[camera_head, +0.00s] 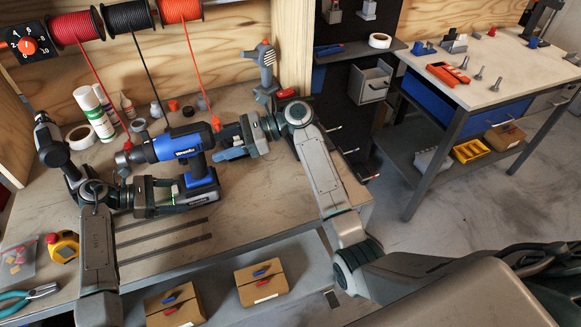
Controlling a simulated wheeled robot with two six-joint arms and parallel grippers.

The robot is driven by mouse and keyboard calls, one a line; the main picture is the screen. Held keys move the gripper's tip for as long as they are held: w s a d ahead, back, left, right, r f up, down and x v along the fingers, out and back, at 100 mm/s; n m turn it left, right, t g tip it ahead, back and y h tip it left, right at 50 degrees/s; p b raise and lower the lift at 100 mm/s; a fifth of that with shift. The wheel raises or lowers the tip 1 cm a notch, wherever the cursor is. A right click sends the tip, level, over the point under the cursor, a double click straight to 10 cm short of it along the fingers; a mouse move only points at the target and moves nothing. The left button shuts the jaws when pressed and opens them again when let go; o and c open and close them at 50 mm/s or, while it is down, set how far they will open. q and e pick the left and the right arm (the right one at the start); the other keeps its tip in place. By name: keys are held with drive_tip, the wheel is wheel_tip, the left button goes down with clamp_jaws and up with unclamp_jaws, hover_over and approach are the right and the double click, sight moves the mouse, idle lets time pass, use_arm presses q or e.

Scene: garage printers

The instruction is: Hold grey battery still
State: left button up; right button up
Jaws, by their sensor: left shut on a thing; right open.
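The grey battery (204,193) sits at the foot of the blue drill (178,146), above the workbench. My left gripper (178,194) comes in from the left and is shut on the battery. The drill is upright with its chuck to the left, and its handle meets the battery. My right gripper (220,145) is open beside the drill's rear end, at its right. I cannot tell whether it touches the drill. The fingers hide part of the battery's left side.
White and green bottles (95,112) stand behind the drill. Wire spools (127,18) hang above. The bench top (250,205) is clear right of the battery.

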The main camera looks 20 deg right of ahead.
drive_tip(key=v, duration=0.6)
use_arm(q)
drive_tip(key=o, duration=1.1)
drive_tip(key=shift+r, duration=0.1)
drive_tip(key=shift+c, duration=0.2)
